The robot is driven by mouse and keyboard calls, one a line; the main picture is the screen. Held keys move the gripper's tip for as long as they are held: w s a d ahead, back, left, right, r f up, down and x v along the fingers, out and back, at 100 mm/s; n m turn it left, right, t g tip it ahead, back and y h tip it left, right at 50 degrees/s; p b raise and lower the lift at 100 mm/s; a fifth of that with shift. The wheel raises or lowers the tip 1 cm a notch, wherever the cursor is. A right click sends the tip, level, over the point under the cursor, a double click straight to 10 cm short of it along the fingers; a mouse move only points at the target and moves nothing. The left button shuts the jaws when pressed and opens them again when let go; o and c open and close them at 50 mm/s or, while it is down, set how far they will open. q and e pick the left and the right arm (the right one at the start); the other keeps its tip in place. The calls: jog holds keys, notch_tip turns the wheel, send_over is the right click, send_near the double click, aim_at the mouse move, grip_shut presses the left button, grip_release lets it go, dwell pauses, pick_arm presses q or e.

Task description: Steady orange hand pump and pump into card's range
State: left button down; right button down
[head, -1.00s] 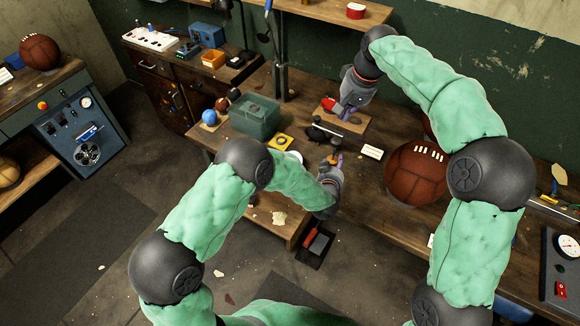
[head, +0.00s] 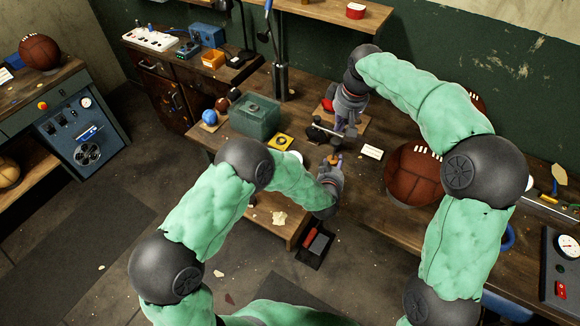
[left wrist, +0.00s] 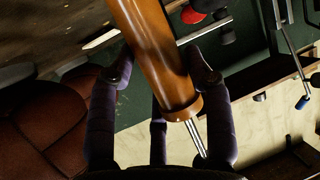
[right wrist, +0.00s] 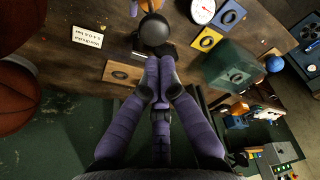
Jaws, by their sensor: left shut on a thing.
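The orange pump (head: 332,160) shows mostly hidden between the fingers of my left gripper (head: 334,166). In the left wrist view its orange barrel (left wrist: 158,50) lies between the fingers of my left gripper (left wrist: 160,85), with a metal rod beyond its collar. My right gripper (head: 345,134) is above and behind the left one. In the right wrist view my right gripper (right wrist: 160,72) has its fingers drawn together, just short of a round black part (right wrist: 154,30); contact is unclear. The white card (head: 372,151) stands right of the pump; it also shows in the right wrist view (right wrist: 90,38).
A brown ball (head: 412,178) sits on the bench right of the card. A green box (head: 255,117), a yellow-framed piece (head: 280,142) and a small blue ball (head: 209,116) lie to the left. A black and red tray (head: 314,246) is below the bench edge.

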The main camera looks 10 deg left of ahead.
aim_at(336, 139)
jog(key=shift+f, duration=1.15)
jog(key=shift+f, duration=0.1)
dwell(0.5)
jog(key=shift+f, duration=1)
dwell(1.0)
dwell(0.5)
